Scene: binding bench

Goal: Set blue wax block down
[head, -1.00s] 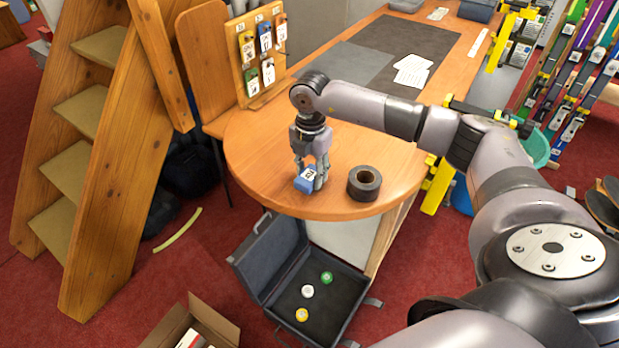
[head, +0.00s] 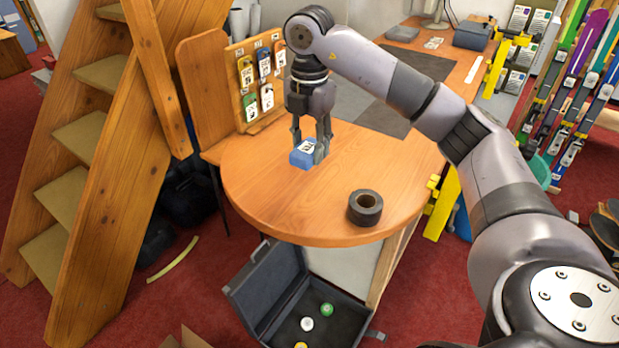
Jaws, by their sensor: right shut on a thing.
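The blue wax block (head: 302,154) has a white label with dark print on its upper face. My right gripper (head: 311,146) points down and is shut on it. The block appears to be held above the wooden bench (head: 270,205), over the rounded end; the exact gap beneath it is hard to judge. My left gripper is not in view.
A roll of dark tape (head: 365,207) lies on the bench to the right of the block. A board with tagged hooks (head: 256,84) stands at the bench's left edge. An open case (head: 276,290) with several coloured discs sits on the floor below. The bench's front left is clear.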

